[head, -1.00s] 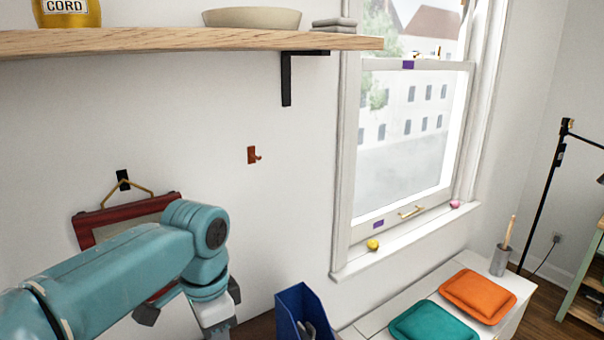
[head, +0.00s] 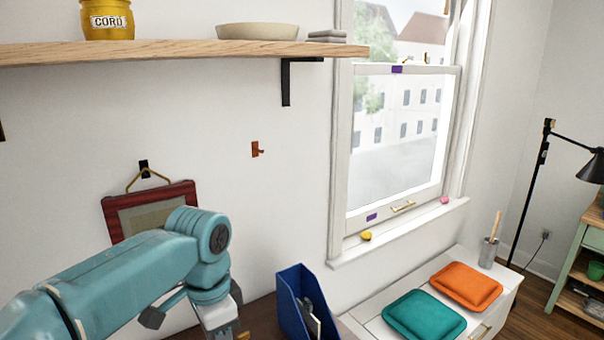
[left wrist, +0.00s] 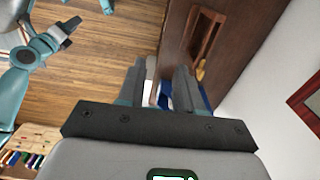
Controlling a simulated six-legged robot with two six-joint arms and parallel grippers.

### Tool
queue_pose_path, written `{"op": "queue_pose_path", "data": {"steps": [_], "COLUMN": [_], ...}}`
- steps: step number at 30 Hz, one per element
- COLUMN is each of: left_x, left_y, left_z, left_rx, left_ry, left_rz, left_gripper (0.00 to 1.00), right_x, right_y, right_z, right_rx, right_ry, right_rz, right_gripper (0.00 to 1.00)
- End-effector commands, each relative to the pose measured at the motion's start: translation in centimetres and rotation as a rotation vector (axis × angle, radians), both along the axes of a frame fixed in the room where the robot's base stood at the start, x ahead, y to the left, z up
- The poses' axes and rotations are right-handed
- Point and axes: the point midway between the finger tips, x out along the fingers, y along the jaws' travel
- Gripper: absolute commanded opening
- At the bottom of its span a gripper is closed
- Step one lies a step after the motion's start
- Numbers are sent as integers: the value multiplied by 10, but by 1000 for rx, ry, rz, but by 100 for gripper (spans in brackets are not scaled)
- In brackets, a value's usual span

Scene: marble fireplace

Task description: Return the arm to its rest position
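My left arm comes in from the left in the head view, its teal links in front of the wall. Its gripper (head: 222,334) points down at the bottom edge, partly cut off. In the left wrist view the two dark fingers (left wrist: 160,85) stand apart with a gap between them. I see nothing held; the white and blue patches in the gap look like background. In the left wrist view another teal limb of mine with a dark end shows at the upper left. I cannot tell its grip.
A red-framed picture (head: 150,205) hangs behind my arm. A blue file holder (head: 292,300) stands right of the gripper on a dark brown surface. A wooden shelf (head: 180,46) runs above. A white bench with a teal cushion (head: 424,315) and an orange cushion (head: 466,287) stands below the window.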

Motion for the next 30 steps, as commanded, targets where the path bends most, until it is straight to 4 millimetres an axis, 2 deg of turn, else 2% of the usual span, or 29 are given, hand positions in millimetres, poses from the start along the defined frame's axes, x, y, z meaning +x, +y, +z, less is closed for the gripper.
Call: {"op": "queue_pose_path", "data": {"steps": [1,5,11,14,16,20,21,24,27,30], "left_x": [3,9,10,3,-7,-48,-67,-116,-159,-186], "left_y": [-2,-7,-15,-19,-22,-26,-26,-26,-23,-20], "left_z": [-17,-53,-121,-164,-200,-284,-309,-356,-381,-391], "left_rx": [-5,-35,-95,-133,-167,-245,-268,-310,-325,-327], "left_ry": [14,21,40,57,73,120,135,162,174,174], "left_rz": [11,49,136,202,267,468,551,758,932,1046], "left_gripper": [35,35,35,35,35,35,35,35,35,35], "right_x": [0,0,0,0,0,0,0,0,0,0], "right_y": [0,0,0,0,0,0,0,0,0,0], "right_z": [0,0,0,0,0,0,0,0,0,0], "right_rx": [0,0,0,0,0,0,0,0,0,0], "right_ry": [0,0,0,0,0,0,0,0,0,0], "right_rz": [0,0,0,0,0,0,0,0,0,0], "right_gripper": [43,43,43,43,43,43,43,43,43,43]}}
